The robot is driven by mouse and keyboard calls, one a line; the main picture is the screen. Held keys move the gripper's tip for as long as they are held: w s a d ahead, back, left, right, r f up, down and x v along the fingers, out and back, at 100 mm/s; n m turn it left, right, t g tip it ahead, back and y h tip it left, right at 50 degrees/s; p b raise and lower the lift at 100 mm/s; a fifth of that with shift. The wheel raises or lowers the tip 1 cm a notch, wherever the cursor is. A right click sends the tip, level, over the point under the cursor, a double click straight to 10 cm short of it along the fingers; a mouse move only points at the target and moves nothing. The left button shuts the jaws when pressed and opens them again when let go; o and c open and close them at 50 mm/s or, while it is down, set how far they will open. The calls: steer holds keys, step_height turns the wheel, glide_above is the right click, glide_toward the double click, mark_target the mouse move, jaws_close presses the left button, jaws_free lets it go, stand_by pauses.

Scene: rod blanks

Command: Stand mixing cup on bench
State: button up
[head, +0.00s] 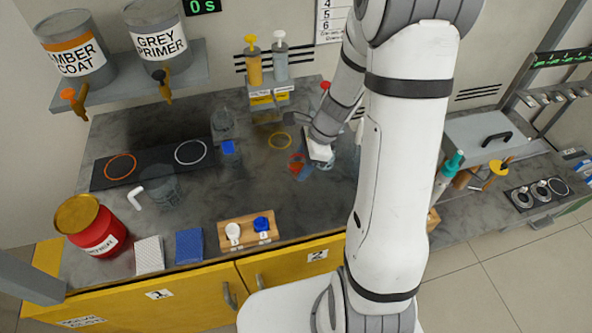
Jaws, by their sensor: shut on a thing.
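My gripper (319,150) is over the right-middle of the bench (270,200), partly hidden by my arm. It is shut on what looks like a clear cup (326,165), of which only a small part shows below the jaws. I cannot tell whether that cup touches the bench. Just left of it stands a clear cup with something red in it (297,168). Other clear vessels stand on the left half of the bench: one at the back (223,122), one with blue (231,158), and a wider one (162,187).
Pump bottles (254,65) stand behind. A red can (95,230), pads (189,246) and a wooden rack (248,231) line the front. The centre front is clear.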

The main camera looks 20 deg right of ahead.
steer(key=shift+s+f+b, duration=0.1)
steer(key=shift+f+b, duration=0.2)
steer(key=shift+f, duration=2.3)
steer(key=o, duration=1.1)
steer(key=shift+f, duration=0.1)
steer(key=shift+c, duration=0.2)
steer(key=shift+r, duration=0.25)
steer(key=w+p+v, duration=0.1)
steer(key=v, duration=1)
steer(key=s+a+r+n+t+h, duration=0.1)
steer(key=s+a+r+n+h, duration=0.1)
steer(key=s+r+n, duration=0.5)
steer(key=s+a+r+n+t+h, duration=0.1)
steer(key=s+a+r+n+h, duration=0.1)
steer(key=s+r+n, duration=0.5)
steer(key=shift+s+a+n+h, duration=0.3)
steer(key=shift+s+a+n, duration=0.1)
steer(key=shift+n, duration=2.4)
